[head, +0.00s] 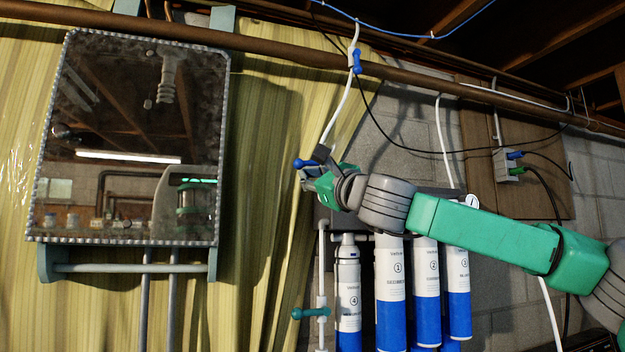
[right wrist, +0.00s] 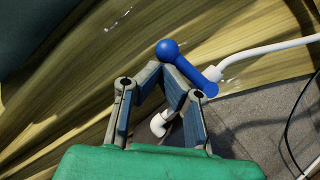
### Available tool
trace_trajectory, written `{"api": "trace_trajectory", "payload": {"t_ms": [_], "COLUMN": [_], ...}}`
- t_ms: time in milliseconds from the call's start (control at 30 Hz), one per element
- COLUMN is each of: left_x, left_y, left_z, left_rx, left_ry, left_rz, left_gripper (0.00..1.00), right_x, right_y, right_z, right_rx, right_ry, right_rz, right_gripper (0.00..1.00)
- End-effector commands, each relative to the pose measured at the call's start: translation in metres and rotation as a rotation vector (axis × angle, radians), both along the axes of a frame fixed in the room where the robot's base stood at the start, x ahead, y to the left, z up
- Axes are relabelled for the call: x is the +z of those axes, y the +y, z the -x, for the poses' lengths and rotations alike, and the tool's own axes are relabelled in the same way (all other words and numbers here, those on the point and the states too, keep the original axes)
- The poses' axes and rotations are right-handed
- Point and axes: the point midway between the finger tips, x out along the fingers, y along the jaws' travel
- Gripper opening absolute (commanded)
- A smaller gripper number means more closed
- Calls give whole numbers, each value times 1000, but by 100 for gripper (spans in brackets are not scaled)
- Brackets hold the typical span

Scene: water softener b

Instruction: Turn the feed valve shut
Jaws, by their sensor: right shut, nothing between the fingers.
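A blue valve handle (head: 303,163) with a round end sits on a white pipe, left of the filter cartridges. It also shows large in the right wrist view (right wrist: 186,66), slanting from its ball end down to the white pipe. My right gripper (head: 311,174) is right at this handle. In the right wrist view its fingertips (right wrist: 161,70) are closed together just below the handle, with nothing between them. Whether they touch the handle I cannot tell. The gripper hides part of the pipe behind it. My left gripper is not in view.
Another blue valve (head: 356,61) is higher on the white hose. A teal handle (head: 310,313) is lower, beside several white-and-blue filter cartridges (head: 391,290). A mirror cabinet (head: 130,140) hangs at left before a striped curtain (head: 265,130). Thin black cables cross the wall.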

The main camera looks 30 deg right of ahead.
Motion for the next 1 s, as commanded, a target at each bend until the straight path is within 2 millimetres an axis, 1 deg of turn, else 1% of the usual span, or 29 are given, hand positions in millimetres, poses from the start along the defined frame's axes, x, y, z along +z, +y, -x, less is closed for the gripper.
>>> {"api": "trace_trajectory", "payload": {"t_ms": [133,300,433,533,700,900,1000], "left_x": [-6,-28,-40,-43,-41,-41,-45], "left_y": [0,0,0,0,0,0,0], "left_z": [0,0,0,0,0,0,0], "left_rx": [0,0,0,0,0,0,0], "left_ry": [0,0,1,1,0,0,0], "left_rz": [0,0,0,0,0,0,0], "left_gripper": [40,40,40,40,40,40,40], "right_x": [0,4,8,12,15,16,13], "right_y": [0,4,5,6,5,5,5], "right_z": [0,-5,-6,-6,-5,-5,-5], "right_rx": [0,-2,-2,-1,-2,-2,-3], "right_ry": [-4,-23,-34,-40,-42,-44,-45], "right_rz": [-14,-93,-148,-167,-174,-173,-173], "right_gripper": [0,0,0,0,0,0,0]}}
